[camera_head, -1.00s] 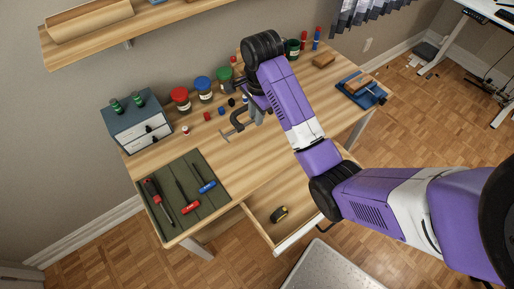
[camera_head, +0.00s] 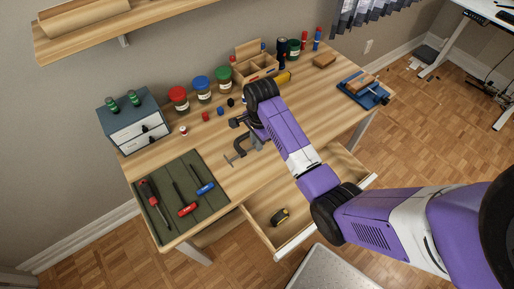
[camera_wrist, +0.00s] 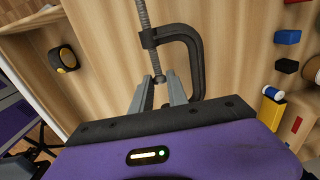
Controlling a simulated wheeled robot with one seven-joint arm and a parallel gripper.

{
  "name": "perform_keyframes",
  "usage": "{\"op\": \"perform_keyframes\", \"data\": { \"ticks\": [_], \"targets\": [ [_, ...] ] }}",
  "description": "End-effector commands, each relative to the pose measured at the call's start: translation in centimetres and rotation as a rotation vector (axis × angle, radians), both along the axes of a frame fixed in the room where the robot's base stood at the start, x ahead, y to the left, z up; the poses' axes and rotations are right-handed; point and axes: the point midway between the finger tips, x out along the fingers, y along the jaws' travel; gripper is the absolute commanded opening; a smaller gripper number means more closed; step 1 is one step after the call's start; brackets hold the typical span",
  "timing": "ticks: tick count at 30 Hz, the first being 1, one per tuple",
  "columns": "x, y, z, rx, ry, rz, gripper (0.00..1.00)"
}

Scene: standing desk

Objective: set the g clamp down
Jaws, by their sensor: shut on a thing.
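The dark grey G clamp (camera_head: 240,148) is over the left-middle part of the wooden desk, close to the green tool mat. In the wrist view the clamp (camera_wrist: 198,62) shows its C-shaped frame and a threaded screw running up out of the picture. My gripper (camera_wrist: 160,86) is shut on the clamp near the end of the screw, with a finger on each side. In the head view my gripper (camera_head: 253,141) is partly hidden by my wrist. I cannot tell whether the clamp touches the desk.
The green mat (camera_head: 211,204) with screwdrivers lies left. An open drawer (camera_head: 262,211) holds a tape measure (camera_head: 280,216). Jars (camera_head: 202,90), small blocks (camera_head: 206,117) and a wooden organiser (camera_head: 262,69) stand behind. A blue vise (camera_head: 362,94) is right. Bare desk lies between.

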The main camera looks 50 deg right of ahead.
Motion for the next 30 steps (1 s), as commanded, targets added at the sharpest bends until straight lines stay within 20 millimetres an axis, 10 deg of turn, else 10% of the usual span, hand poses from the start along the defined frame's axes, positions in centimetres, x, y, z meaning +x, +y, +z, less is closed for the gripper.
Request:
{"op": "perform_keyframes", "data": {
  "ticks": [23, 24, 27, 30],
  "targets": [
    [0.1, -0.1, -4.3, -0.002, -0.003, 0.0, 0.0],
    [0.0, 0.0, -4.4, 0.0, -0.001, -0.001, 0.21],
    [0.0, 0.0, -4.3, 0.0, -0.001, -0.001, 0.41],
    [0.0, 0.0, -4.3, 0.0, -0.001, -0.001, 0.41]
  ]
}}
